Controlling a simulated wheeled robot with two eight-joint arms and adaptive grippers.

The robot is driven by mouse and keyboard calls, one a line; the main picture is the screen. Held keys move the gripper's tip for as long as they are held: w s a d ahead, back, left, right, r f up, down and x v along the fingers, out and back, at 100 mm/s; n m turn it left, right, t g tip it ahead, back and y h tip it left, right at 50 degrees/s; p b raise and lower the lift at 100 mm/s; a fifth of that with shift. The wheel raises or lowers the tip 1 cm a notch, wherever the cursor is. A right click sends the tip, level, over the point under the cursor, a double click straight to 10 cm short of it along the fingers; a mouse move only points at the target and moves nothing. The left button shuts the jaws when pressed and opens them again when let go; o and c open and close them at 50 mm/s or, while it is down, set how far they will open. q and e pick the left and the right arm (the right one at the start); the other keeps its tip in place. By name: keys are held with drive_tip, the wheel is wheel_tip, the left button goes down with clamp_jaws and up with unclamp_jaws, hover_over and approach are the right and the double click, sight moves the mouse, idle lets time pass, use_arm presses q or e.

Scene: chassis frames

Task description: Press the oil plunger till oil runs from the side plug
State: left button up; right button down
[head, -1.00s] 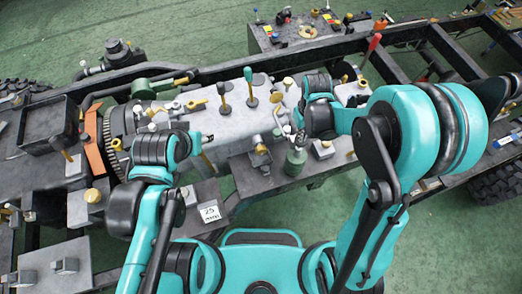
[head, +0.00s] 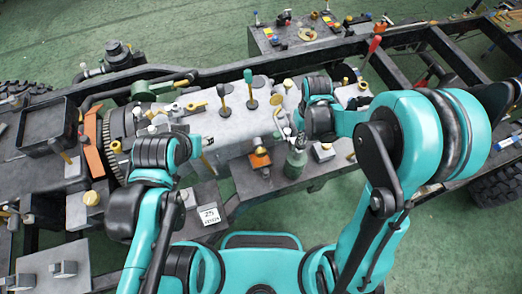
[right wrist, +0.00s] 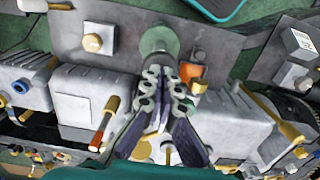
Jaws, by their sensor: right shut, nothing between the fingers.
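The oil plunger is a green bottle-shaped cylinder (head: 295,163) on the grey plate in front of the gearbox casing. Its round green end also shows in the right wrist view (right wrist: 158,41). My right gripper (head: 298,143) is shut and empty, with its fingertips at the top of the plunger; whether they touch it is hard to tell. The fingers show closed together in the right wrist view (right wrist: 166,75). Just left of the plunger, a small block (head: 260,160) shows bright orange on its front. My left gripper (head: 207,141) is by the casing's left part; its fingers are too small to read.
Levers (head: 250,90) stand on the grey casing behind the plunger. A white label card (head: 209,215) lies at the front left. A small grey block with a brass knob (head: 324,150) stands right of the plunger. Dark chassis rails (head: 450,55) run behind and right.

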drive_tip(key=shift+r+p, duration=1.8)
drive_tip(key=shift+r, duration=1.1)
drive_tip(key=shift+f, duration=0.1)
drive_tip(key=s+d+f+m+t+b, duration=0.1)
drive_tip(key=s+d+m+t+b, duration=0.1)
drive_tip(key=s+b, duration=0.3)
drive_tip(key=s+d+f+m+t+b, duration=0.2)
drive_tip(key=s+t+b, duration=0.3)
drive_tip(key=b, duration=0.7)
drive_tip(key=shift+s+d, duration=0.15)
drive_tip(key=shift+d, duration=0.2)
idle(2.9)
